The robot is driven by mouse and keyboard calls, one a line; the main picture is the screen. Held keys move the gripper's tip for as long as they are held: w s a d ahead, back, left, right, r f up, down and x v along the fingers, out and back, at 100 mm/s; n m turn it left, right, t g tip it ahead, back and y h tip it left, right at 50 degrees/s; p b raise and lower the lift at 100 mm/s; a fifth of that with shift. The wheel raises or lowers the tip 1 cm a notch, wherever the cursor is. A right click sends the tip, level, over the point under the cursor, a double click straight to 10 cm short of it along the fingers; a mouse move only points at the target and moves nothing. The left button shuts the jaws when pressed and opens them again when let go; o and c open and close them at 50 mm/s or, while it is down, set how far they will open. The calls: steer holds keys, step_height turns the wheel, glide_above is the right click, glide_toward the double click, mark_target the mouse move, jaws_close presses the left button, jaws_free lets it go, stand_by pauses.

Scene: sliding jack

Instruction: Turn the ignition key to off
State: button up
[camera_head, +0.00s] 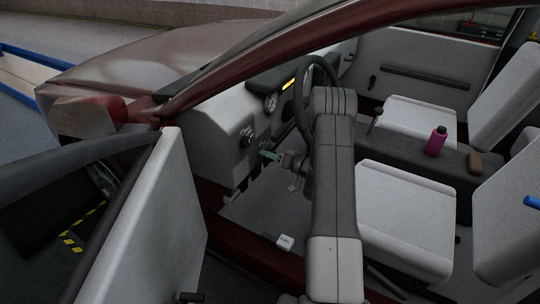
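My arm reaches into the car through the open door, and my gripper (278,157) points left toward the dashboard. A small green piece (268,155) shows at its tip; I cannot tell whether it is a fingertip or something held. Just left of it, a dark round switch (247,142) with small white markings sits on the grey dashboard side (225,125). It looks like the ignition, but no key shape or position can be made out. The gripper tip appears a little to the right of this switch. Its finger opening is too small to see.
The steering wheel (310,75) stands just behind my arm. The open door (165,215) is at left. A small white box (285,242) is on the floor.

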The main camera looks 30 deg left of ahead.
jaws_close()
steer(key=shift+f+b, duration=0.1)
steer(key=shift+b, duration=0.3)
steer(key=shift+f+n+b, duration=0.15)
steer(key=shift+n+b, duration=0.75)
steer(key=shift+b, duration=0.35)
steer(key=n+b, duration=0.2)
steer(key=b, duration=0.1)
steer(key=n+b, duration=0.4)
steer(key=shift+s+r, duration=0.1)
steer(key=shift+r, duration=0.1)
jaws_free()
steer(key=shift+r, duration=0.1)
